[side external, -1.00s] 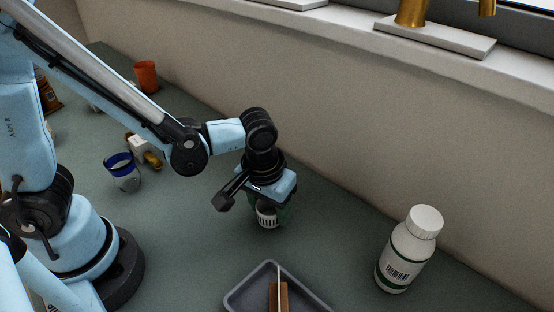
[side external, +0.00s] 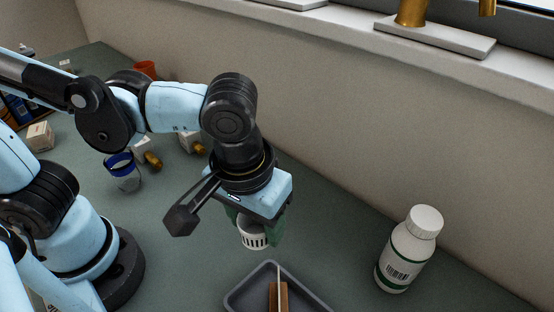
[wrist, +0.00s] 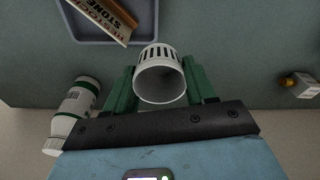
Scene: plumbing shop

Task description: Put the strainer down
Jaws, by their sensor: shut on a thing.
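The strainer (side external: 253,234) is a white slotted cup held between the green fingers of my gripper (side external: 258,228) in the side external view. In the wrist view the strainer (wrist: 160,77) sits between the two green fingers of my gripper (wrist: 160,88), its open round end facing the camera. The gripper is shut on it. In the side view the strainer appears above the counter, just behind the grey tray; its exact height is hard to tell.
A white bottle (side external: 405,252) stands at right.

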